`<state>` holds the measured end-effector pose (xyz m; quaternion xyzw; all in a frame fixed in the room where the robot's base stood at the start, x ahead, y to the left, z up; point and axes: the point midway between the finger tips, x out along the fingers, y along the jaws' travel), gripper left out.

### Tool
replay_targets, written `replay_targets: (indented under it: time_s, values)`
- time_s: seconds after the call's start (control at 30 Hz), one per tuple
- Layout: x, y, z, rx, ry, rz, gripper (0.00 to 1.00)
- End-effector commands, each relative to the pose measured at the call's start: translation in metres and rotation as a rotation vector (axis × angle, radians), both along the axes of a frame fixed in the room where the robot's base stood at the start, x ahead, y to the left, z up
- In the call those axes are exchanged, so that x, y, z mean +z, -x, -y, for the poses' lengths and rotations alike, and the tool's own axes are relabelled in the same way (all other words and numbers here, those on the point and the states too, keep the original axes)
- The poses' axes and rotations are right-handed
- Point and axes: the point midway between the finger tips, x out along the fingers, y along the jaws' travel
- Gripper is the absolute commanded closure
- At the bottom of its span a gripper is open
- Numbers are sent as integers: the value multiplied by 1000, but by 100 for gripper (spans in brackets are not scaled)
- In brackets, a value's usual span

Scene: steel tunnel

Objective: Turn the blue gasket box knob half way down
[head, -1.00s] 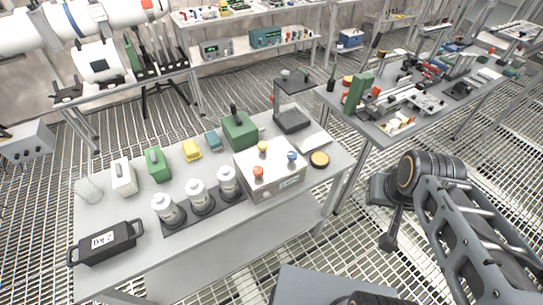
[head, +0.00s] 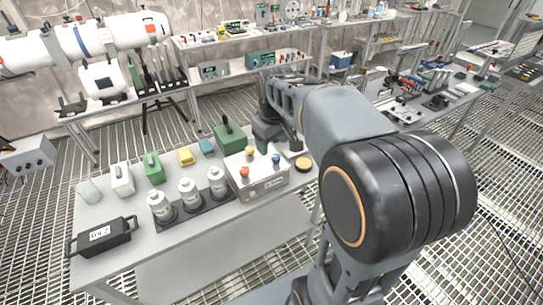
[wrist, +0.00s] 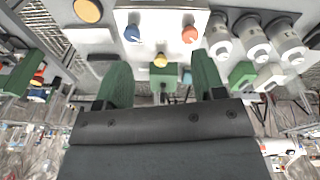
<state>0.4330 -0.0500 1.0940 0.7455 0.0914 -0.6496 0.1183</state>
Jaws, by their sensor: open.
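The white gasket box (head: 262,186) sits on the near table, with a blue knob (head: 276,159) on its right, an orange-red knob (head: 244,172) on its left and a yellow knob (head: 250,151) at the back. In the wrist view the box (wrist: 162,18) is at the top, with the blue knob (wrist: 132,34), the orange-red knob (wrist: 190,34) and the yellow knob (wrist: 159,59). My gripper (wrist: 162,72) is open and empty, its two green fingers spread apart. It points toward the box from behind and above, apart from the knobs.
Three white-topped cylinders (head: 188,192) stand left of the box. A green case (head: 229,137) is behind it and a round yellow-topped item (head: 303,164) to its right. A black case (head: 103,236) lies at the table's front left. Open floor grating surrounds the table.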

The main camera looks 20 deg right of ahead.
Motion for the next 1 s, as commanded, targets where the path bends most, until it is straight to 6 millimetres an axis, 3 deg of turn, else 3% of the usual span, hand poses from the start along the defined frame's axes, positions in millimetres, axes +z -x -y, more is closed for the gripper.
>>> replay_targets:
  time_s: [0.1,0.33,0.57,1.0]
  values:
    - [-3,-38,21,80,5,-60,37]
    - [-14,-80,48,197,2,-127,37]
    - [-34,-90,56,228,-2,-145,37]
    - [-116,-89,56,228,-3,-146,37]
